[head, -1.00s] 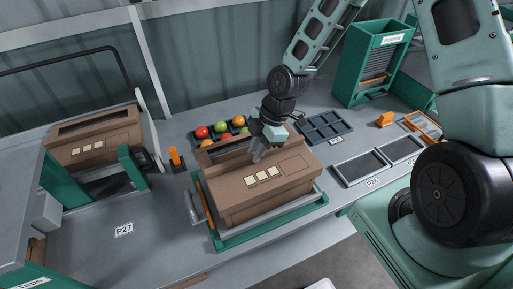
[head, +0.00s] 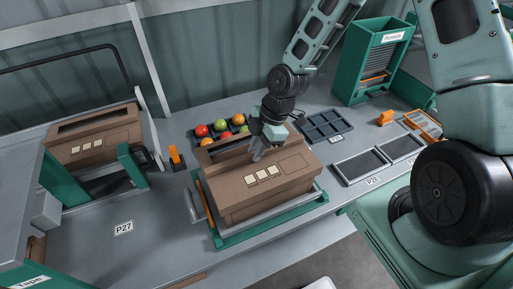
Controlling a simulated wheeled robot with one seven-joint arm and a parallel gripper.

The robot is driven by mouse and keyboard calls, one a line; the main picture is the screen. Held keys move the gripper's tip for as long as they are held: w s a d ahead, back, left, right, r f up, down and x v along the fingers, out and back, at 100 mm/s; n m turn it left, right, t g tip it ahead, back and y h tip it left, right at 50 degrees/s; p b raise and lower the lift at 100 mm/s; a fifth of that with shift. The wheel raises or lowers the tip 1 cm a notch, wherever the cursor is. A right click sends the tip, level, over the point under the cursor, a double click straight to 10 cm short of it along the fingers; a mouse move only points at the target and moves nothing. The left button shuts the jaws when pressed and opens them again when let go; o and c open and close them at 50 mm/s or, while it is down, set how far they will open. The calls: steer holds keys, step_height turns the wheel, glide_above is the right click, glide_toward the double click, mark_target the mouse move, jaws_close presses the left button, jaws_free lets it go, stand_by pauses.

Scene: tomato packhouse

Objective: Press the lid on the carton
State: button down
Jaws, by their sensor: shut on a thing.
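The brown carton (head: 262,203) stands in a green-edged tray frame (head: 225,243) on the grey bench, with its brown lid (head: 262,176) on top. The lid has three pale labels near its front edge and an opening toward its back. My gripper (head: 256,157) points down at the lid's top, with its fingertips close together at the lid. What they hold is too small to make out. Whether the lid sits flush all round cannot be told.
A second carton (head: 95,140) stands at the left beside a green frame. A tray of red, green and orange tomatoes (head: 220,128) lies behind the carton. Dark empty trays (head: 362,166) lie at right, near a green rack (head: 374,62). Bench around the P27 label (head: 124,228) is clear.

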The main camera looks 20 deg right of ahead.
steer(key=shift+f+b, duration=1.35)
steer(key=shift+f, duration=0.65)
stand_by(0.8)
steer(key=c, duration=1.3)
jaws_free()
steer(key=shift+c, duration=1.4)
step_height(320, 180, up, 8)
steer(key=p, duration=0.7)
steer(key=shift+r, duration=0.1)
